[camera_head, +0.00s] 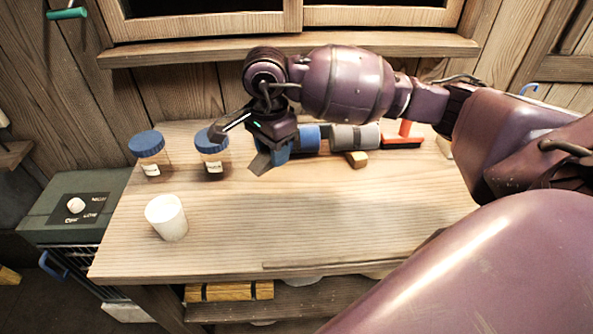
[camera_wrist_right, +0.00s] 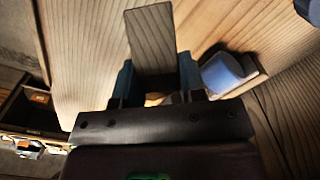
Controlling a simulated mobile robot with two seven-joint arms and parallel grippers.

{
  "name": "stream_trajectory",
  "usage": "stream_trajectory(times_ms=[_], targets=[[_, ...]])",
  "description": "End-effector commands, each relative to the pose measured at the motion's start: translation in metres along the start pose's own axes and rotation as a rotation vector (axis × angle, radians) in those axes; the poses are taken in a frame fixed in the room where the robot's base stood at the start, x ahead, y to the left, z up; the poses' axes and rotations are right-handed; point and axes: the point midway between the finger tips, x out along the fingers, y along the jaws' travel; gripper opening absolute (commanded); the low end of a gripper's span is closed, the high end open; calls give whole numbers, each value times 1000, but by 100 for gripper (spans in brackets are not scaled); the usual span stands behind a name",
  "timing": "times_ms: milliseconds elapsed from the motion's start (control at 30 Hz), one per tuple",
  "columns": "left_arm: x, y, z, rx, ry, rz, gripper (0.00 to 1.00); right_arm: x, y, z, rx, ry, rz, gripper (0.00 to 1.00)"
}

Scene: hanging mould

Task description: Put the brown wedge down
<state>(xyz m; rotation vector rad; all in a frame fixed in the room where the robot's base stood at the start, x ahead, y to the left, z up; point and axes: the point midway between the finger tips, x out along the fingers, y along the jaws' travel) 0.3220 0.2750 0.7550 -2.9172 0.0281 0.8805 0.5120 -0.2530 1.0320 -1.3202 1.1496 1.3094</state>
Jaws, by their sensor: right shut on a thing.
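My right gripper (camera_head: 274,152) is shut on the brown wedge (camera_head: 261,163) above the far middle part of the wooden table (camera_head: 270,220). In the right wrist view the wedge (camera_wrist_right: 151,42) is a flat, grey-brown grained piece that sticks out between the two blue fingers (camera_wrist_right: 156,82). Its lower end is hidden by the gripper. I cannot tell whether the wedge touches the table. My left gripper is not in view.
Two blue-lidded jars (camera_head: 149,157) (camera_head: 212,152) stand left of the gripper, and a white cup (camera_head: 167,217) at front left. The table's front middle is clear.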

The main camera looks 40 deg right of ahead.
Motion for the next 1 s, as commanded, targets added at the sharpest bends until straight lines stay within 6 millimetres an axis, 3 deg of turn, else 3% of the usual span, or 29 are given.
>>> stream_trajectory(times_ms=[467,1000], targets=[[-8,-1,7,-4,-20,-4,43,-38,-4,-29,886,0,0,11],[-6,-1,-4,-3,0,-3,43,-82,-4,-60,1872,-7,4,11]])
